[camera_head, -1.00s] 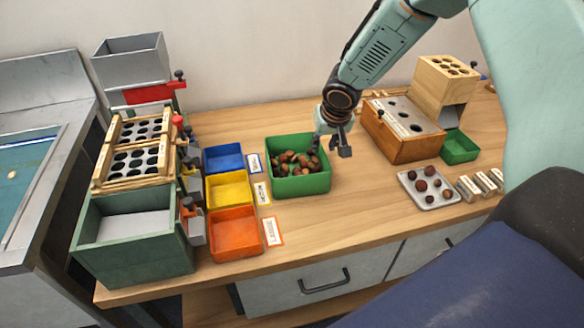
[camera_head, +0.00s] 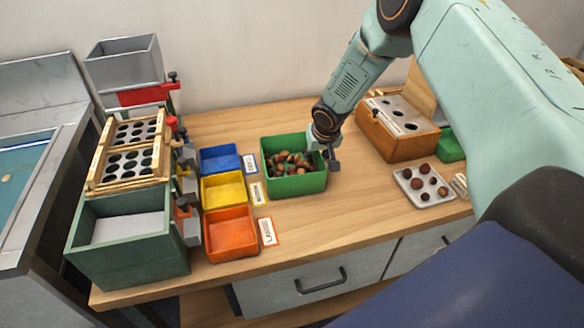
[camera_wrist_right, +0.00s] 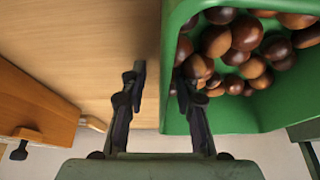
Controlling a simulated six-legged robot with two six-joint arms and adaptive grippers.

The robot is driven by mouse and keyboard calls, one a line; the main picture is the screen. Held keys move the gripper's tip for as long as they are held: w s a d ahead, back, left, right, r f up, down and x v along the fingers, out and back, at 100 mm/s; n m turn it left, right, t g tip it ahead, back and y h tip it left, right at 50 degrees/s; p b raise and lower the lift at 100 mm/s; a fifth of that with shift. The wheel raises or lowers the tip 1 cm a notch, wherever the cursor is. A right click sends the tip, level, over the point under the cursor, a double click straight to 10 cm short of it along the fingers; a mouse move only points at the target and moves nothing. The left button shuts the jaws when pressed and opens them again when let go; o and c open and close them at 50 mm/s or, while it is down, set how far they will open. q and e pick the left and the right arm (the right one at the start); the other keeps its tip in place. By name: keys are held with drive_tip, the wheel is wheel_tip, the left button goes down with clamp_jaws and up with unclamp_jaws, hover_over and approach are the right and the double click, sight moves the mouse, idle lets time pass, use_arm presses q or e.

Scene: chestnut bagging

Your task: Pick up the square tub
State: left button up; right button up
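The square tub (camera_head: 297,184) is green and full of brown chestnuts. It stands on the wooden bench in the middle of the head view. In the right wrist view the tub (camera_wrist_right: 172,30) fills the upper right, with its chestnuts showing. My right gripper (camera_head: 328,162) is at the tub's right wall. In the wrist view the right gripper's fingers (camera_wrist_right: 160,88) are apart, one outside the wall over bare bench and the other at the wall's inner side. A gap shows between the outer finger and the wall. My left gripper is not in view.
Blue (camera_head: 220,157), yellow (camera_head: 223,190) and orange (camera_head: 232,235) trays stand left of the tub. A wooden box with holes (camera_head: 398,135) and a metal tray of chestnuts (camera_head: 424,197) are to the right. Bare bench lies in front of the tub.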

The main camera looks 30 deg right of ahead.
drive_tip(key=shift+a, duration=0.1)
drive_tip(key=shift+w, duration=0.1)
drive_tip(key=shift+c, duration=0.6)
clamp_jaws()
drive_tip(key=shift+r, duration=0.1)
